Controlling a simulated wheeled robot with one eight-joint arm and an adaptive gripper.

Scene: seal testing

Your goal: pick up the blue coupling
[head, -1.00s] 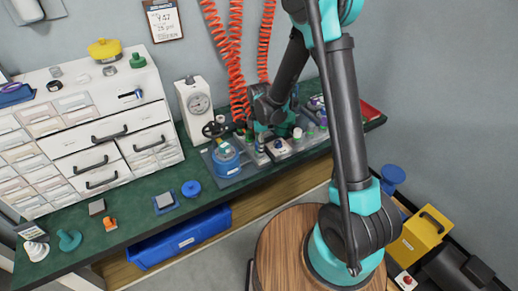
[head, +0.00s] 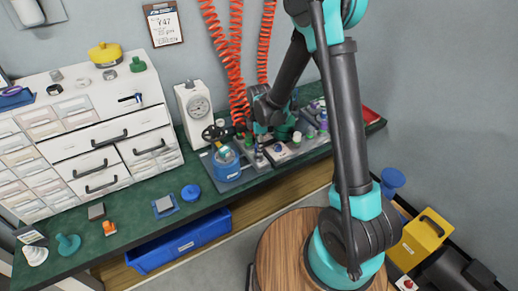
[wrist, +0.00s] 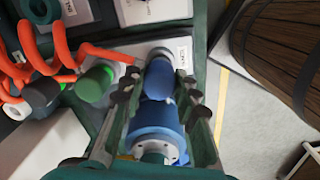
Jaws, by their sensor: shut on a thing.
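The blue coupling (wrist: 159,80) shows in the wrist view as a small blue cylinder with a grey end, between my fingertips. My gripper (wrist: 160,95) is shut on it, one finger on each side. In the head view my gripper (head: 260,139) is low over the grey trays on the bench, and the coupling is too small and covered to make out well. I cannot tell whether it is clear of its tray.
A larger blue pot (head: 227,165) stands just left of my gripper. A gauge stand (head: 197,105) and red coiled hoses (head: 236,70) are behind. A green part (wrist: 92,86) stands close by in the wrist view.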

